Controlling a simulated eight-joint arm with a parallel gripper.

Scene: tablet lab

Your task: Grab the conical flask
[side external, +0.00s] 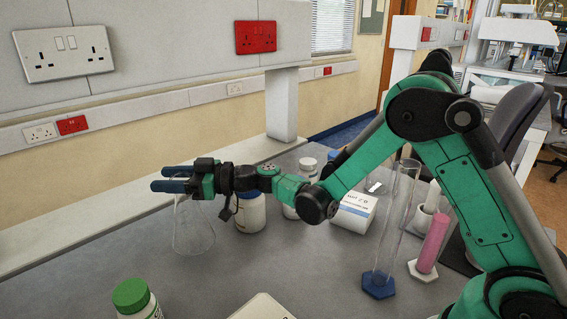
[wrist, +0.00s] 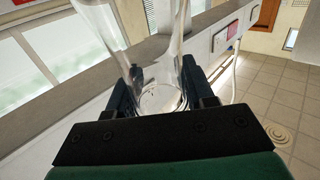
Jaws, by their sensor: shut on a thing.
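The conical flask (side external: 193,232) is clear glass and stands upright, or nearly so, at the left of the grey bench in the side view. My gripper (side external: 170,180) reaches it from the right at the height of its neck, with the fingers level. In the wrist view the flask's glass (wrist: 160,75) lies between the two dark fingers of my gripper (wrist: 158,85), which are shut on it. The side view does not clearly show whether the flask's base touches the bench.
A white jar (side external: 250,213) stands right behind my wrist. A green-capped bottle (side external: 135,300) is at the front left. A white box (side external: 353,212), a tall glass cylinder (side external: 395,220) and a pink cylinder (side external: 432,243) stand to the right.

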